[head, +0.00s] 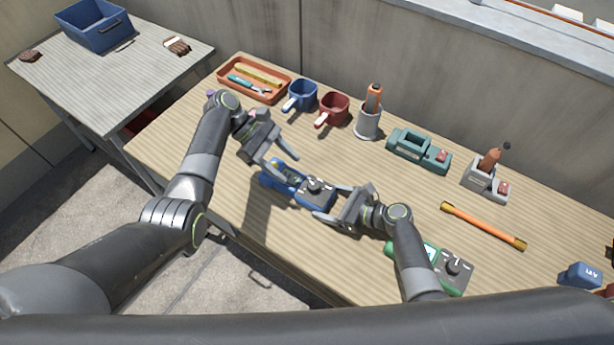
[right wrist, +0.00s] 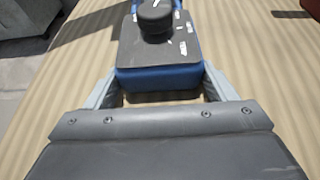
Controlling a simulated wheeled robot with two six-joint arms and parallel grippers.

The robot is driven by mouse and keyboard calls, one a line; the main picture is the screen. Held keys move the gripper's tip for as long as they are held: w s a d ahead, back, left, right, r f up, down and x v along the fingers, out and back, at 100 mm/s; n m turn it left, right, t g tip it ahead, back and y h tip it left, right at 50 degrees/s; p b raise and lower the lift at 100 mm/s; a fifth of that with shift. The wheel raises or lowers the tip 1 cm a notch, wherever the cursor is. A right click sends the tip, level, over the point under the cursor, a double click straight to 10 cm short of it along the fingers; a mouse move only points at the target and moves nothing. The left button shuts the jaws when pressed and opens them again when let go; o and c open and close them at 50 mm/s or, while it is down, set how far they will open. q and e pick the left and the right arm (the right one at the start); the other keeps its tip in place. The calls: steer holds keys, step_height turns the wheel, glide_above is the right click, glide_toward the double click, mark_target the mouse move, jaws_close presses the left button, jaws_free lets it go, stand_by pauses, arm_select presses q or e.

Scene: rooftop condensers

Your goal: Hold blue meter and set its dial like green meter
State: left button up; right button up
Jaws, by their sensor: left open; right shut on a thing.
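The blue meter (head: 286,180) lies on the bench with its grey dial face up and a round black dial knob (head: 316,184) on it. My right gripper (head: 333,202) is shut on its right end; the right wrist view shows the fingers on both sides of the blue body (right wrist: 158,78) and a white mark on the knob (right wrist: 155,17). My left gripper (head: 278,161) is open by the meter's far left end, over or beside it; I cannot tell if it touches. The green meter (head: 462,287) lies at the front right, partly hidden by my right arm. Its dial knob (head: 453,267) shows; its setting is too small to read.
A side table holds a blue bin (head: 92,27).

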mark_target(313, 184)
arm_select(q)
steer(key=w+d+r+m+t+y, duration=0.1)
steer(key=d+r+t+y, duration=0.15)
steer(key=r+y, duration=0.25)
steer(key=shift+g, duration=0.35)
steer(key=x, duration=1.1)
steer(key=shift+d+f, duration=0.25)
steer(key=shift+d, duration=0.1)
steer(key=c, duration=1)
